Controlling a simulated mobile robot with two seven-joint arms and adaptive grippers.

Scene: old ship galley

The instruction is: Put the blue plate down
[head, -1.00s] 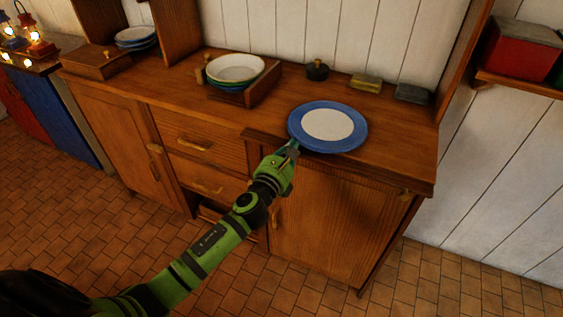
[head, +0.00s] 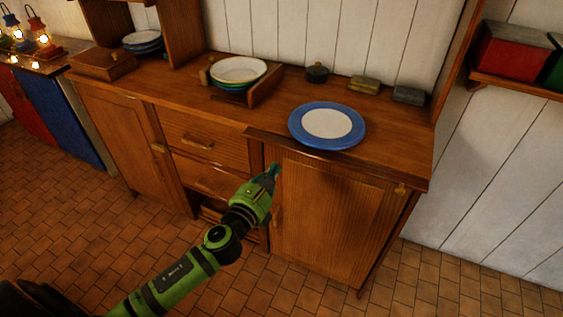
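The blue plate (head: 327,126), with a wide blue rim and a white centre, lies on the right part of the wooden counter (head: 392,163), close to its front edge. My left gripper (head: 274,170) is in front of the cabinet, below and to the left of the plate, with a clear gap between them. It holds nothing that I can see. Its fingers are small and seen from the side, so the opening between them does not show. My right gripper is not in the picture.
A wooden rack (head: 265,87) with stacked bowls (head: 238,71) stands left of the plate. A dark lidded pot (head: 317,72) and two small blocks (head: 364,84) (head: 408,95) are behind it. A wooden box (head: 103,65) and more plates (head: 142,41) are at the far left.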

